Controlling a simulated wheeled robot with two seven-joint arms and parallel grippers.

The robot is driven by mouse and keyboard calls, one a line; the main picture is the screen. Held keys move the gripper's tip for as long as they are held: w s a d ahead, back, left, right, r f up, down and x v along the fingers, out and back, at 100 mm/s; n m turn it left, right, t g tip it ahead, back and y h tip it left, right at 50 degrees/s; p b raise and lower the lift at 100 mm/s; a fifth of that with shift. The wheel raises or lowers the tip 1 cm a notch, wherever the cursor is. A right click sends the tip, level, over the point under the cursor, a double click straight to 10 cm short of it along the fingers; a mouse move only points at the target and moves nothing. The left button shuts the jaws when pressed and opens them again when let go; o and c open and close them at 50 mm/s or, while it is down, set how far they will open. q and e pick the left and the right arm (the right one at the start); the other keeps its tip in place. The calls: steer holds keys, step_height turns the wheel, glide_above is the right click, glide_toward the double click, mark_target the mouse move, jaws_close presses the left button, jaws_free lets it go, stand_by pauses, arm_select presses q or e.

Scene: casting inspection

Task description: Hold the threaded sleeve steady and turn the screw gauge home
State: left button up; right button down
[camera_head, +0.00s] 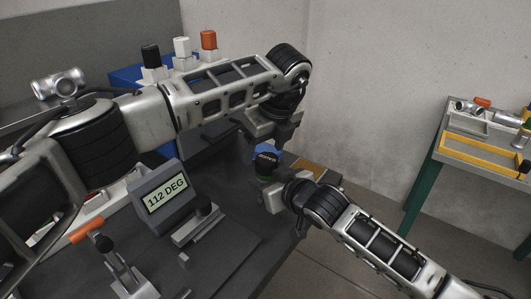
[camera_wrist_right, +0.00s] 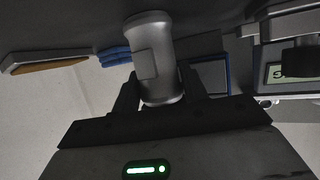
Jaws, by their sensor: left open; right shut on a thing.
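The screw gauge (camera_head: 266,162) shows in the head view as a dark round knob with a green band below its top. The threaded sleeve (camera_wrist_right: 155,55) is a silver cylinder in the right wrist view, with a flat patch on its side. My right gripper (camera_wrist_right: 160,88) is shut on the sleeve; in the head view its fingers are largely hidden below the knob. My left gripper (camera_head: 270,136) is open just above the knob, pointing down. I cannot tell whether its fingers surround the knob. The screw thread is not visible.
A display (camera_head: 165,194) reads "112 DEG" on the dark bench. Black, white and orange-topped parts (camera_head: 182,47) stand at the back. A separate table (camera_head: 480,150) with a yellow frame stands at the right.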

mark_target(267, 158)
steer(key=shift+r, duration=0.1)
arm_select(q)
steer(key=shift+o, duration=0.4)
steer(key=s+d+v, duration=0.1)
steer(key=v, duration=0.6)
steer(key=shift+s, duration=0.15)
steer(key=shift+r, duration=0.1)
steer(key=x, duration=1.2)
